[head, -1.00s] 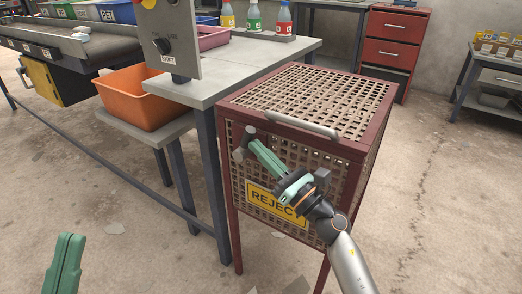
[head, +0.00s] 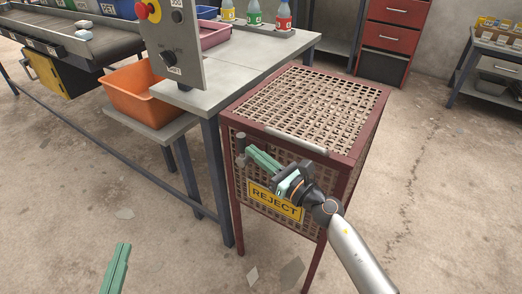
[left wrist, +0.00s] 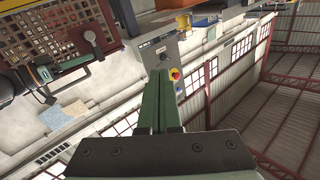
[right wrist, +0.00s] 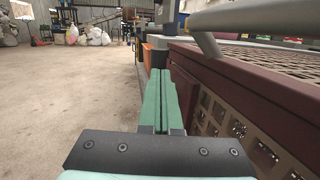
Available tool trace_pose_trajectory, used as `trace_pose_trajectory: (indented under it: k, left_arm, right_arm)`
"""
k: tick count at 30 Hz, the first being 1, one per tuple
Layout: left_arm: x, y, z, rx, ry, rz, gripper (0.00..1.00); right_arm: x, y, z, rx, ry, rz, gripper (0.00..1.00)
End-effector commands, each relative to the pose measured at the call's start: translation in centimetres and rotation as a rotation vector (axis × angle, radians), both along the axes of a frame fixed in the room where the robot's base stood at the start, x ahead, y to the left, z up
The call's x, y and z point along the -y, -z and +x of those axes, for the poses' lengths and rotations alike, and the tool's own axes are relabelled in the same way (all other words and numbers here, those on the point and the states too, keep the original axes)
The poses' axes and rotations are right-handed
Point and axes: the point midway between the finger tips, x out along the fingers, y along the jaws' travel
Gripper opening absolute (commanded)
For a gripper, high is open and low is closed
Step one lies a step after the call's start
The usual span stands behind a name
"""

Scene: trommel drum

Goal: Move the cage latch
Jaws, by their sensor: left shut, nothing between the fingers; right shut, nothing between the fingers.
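The cage (head: 300,100) has a red-brown frame, mesh panels and a yellow REJECT sign (head: 274,203) on its front. A grey piece that looks like the latch (head: 240,142) sits at the upper left of the front. My right gripper (head: 252,153) is shut and empty, its green fingertips beside that piece; I cannot tell whether they touch. In the right wrist view its shut fingers (right wrist: 160,95) lie along the cage front. My left gripper (head: 122,247) is shut and empty, low at the left, away from the cage; its fingers fill the middle of the left wrist view (left wrist: 160,100).
A grey handle bar (head: 296,141) runs along the cage's top front edge, just above my right gripper. A grey table (head: 250,70) with a control panel (head: 172,45) stands close at the cage's left. An orange bin (head: 140,95) sits beyond. The floor in front is open.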

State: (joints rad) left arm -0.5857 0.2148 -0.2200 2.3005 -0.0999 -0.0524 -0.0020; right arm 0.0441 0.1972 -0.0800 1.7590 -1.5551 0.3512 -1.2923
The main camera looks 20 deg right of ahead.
Motion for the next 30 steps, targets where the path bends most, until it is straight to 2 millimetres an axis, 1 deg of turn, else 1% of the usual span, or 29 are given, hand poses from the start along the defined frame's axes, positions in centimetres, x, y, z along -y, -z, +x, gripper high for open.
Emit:
trace_pose_trajectory:
  k: [1, 3, 6, 10, 12, 16, 25, 30]
  left_arm:
    - [-0.1, 1.1, -0.1, -0.066, -0.009, 0.001, 0.0]
    - [-0.2, 3.1, -0.3, -0.154, -0.02, 0.003, 0.0]
    - [-0.3, 5.5, -0.8, -0.254, -0.03, 0.006, 0.0]
    - [-0.4, 7.4, -1.3, -0.327, -0.035, 0.007, 0.0]
    - [-0.4, 7.8, -1.4, -0.343, -0.036, 0.007, 0.0]
    - [-0.4, 8.0, -1.5, -0.348, -0.036, 0.007, 0.0]
    - [-0.4, 7.9, -1.4, -0.342, -0.036, 0.007, 0.0]
    - [-0.4, 7.4, -1.2, -0.313, -0.036, 0.007, 0.0]
  right_arm:
    - [0.0, -0.5, 0.0, -0.007, 0.0, -0.006, 0.0]
    - [-0.1, -0.6, 0.1, -0.015, 0.0, -0.013, 0.0]
    - [-0.2, -0.6, 0.3, -0.022, 0.0, -0.02, 0.0]
    - [-0.4, -0.7, 0.6, -0.022, 0.0, -0.02, 0.0]
    - [-0.5, -0.8, 0.6, -0.022, 0.001, -0.02, 0.0]
    - [-0.5, -0.8, 0.7, -0.022, 0.001, -0.019, 0.0]
    - [-0.5, -0.8, 0.7, -0.021, 0.0, -0.018, 0.0]
    - [0.1, -0.7, 0.8, -0.022, -0.001, -0.021, 0.0]
